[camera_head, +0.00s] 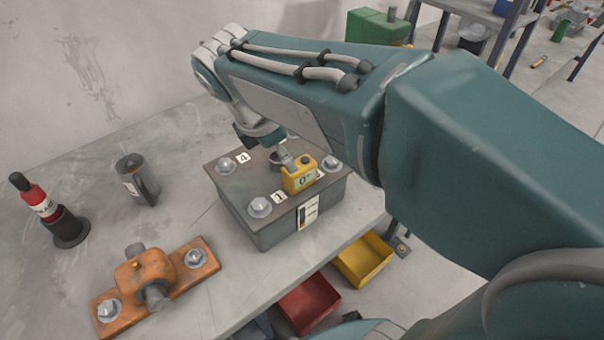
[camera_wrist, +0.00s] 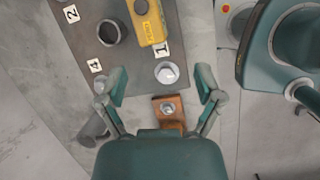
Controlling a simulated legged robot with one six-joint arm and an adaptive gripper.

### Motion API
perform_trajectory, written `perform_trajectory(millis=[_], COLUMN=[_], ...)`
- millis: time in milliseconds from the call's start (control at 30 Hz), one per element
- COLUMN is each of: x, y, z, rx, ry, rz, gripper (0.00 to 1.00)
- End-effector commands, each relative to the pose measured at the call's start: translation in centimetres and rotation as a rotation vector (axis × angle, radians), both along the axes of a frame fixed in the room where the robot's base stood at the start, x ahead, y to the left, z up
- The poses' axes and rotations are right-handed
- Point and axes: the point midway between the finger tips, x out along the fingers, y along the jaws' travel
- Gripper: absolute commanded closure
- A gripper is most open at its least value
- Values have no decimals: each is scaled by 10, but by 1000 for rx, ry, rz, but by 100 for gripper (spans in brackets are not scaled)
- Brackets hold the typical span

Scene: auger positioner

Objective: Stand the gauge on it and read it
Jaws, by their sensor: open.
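The yellow gauge (camera_head: 299,178) stands on the top plate of a grey block (camera_head: 240,195), near its front right part. Its small face appears to read 0°. From above, the gauge (camera_wrist: 151,24) lies beside a round dark-centred ring (camera_wrist: 111,33) and near the label 1 in the wrist view. Corner bolts with number labels sit on the plate, one bolt (camera_head: 260,207) by label 1. My gripper (camera_wrist: 161,75) is open and empty, its fingers apart above the plate's edge near that bolt. In the head view my arm partly hides the gripper and the block's far right corner.
Red (camera_head: 308,301) and yellow (camera_head: 363,258) bins sit below the bench edge. Bare bench lies between these objects.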

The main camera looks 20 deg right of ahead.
Motion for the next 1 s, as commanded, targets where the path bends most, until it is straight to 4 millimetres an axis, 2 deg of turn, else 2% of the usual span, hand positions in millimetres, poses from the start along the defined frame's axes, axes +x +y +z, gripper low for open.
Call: perform_trajectory(millis=[100,300,500,600,733,1000], x=[-26,-65,-96,-105,-109,-109], y=[-14,-27,-33,-35,-35,-35], z=[-2,-13,-26,-32,-35,-35], rx=[130,374,620,706,759,762], ry=[-130,-323,-466,-503,-521,-520], rz=[-278,-782,-1267,-1430,-1530,-1539], gripper=[15,15,15,15,15,15])
